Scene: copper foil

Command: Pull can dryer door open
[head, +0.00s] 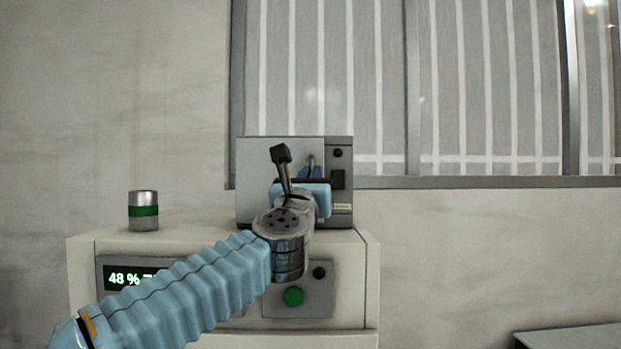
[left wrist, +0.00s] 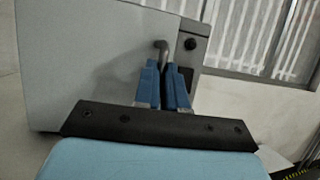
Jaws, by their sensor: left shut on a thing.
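The can dryer is a grey box on top of a cream cabinet, and its flat door (head: 258,165) faces me. The door (left wrist: 85,60) also fills the left of the left wrist view and looks closed. Its bent metal handle (left wrist: 162,47) is near the door's right edge. My left gripper (head: 309,172) is in front of the door, with its blue fingers (left wrist: 167,82) shut on the handle. My left wrist and arm hide the dryer's lower part in the head view. My right gripper is out of view.
A silver can with a green band (head: 143,212) stands on the cabinet top, left of the dryer. The cabinet front (head: 345,300) has a lit display (head: 125,278) and a green button (head: 293,297). A dark-edged surface (head: 570,338) is at lower right.

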